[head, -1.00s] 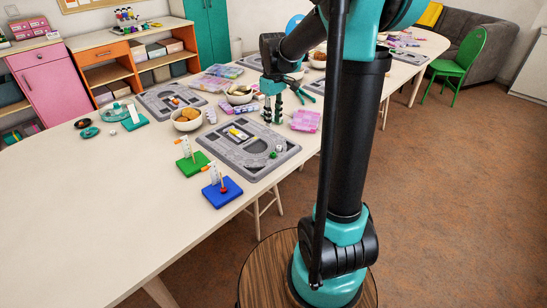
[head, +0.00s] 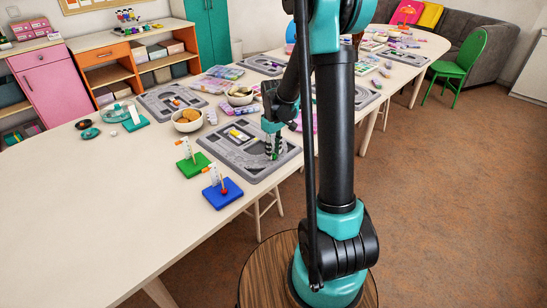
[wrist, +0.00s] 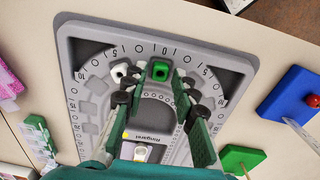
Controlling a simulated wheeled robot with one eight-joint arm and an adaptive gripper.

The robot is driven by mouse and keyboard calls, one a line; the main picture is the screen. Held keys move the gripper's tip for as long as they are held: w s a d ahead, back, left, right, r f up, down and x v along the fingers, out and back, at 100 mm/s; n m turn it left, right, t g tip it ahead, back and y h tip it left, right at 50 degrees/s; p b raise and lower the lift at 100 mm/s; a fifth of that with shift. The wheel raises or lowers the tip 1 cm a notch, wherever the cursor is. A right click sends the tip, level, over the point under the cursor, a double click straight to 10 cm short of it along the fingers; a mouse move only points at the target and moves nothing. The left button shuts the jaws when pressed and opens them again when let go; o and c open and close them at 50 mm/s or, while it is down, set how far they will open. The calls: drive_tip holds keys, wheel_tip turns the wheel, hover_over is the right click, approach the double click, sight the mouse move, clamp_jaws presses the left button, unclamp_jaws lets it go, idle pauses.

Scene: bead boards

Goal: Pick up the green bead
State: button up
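The green bead (wrist: 160,70) lies on the grey bead board (wrist: 232,62) in the wrist view, near the board's curved, numbered end. A white bead (wrist: 119,72) sits just left of it. My gripper (wrist: 150,91) is open and empty, with its fingers pointing down at the board. In the wrist view the green bead shows just past the fingertips, nearer the right one, with a visible gap. In the head view my gripper (head: 273,150) is low over the right part of the board (head: 234,166) and hides the green bead there.
A blue block (head: 222,194) with a post and red bead and a green block (head: 193,165) stand left of the board. A bowl (head: 187,121) of beads is behind it. The table's left front is clear.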

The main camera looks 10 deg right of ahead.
drive_tip(key=shift+f, duration=0.55)
drive_tip(key=c, duration=0.4)
drive_tip(key=shift+c, duration=0.2)
drive_tip(key=shift+r, duration=0.1)
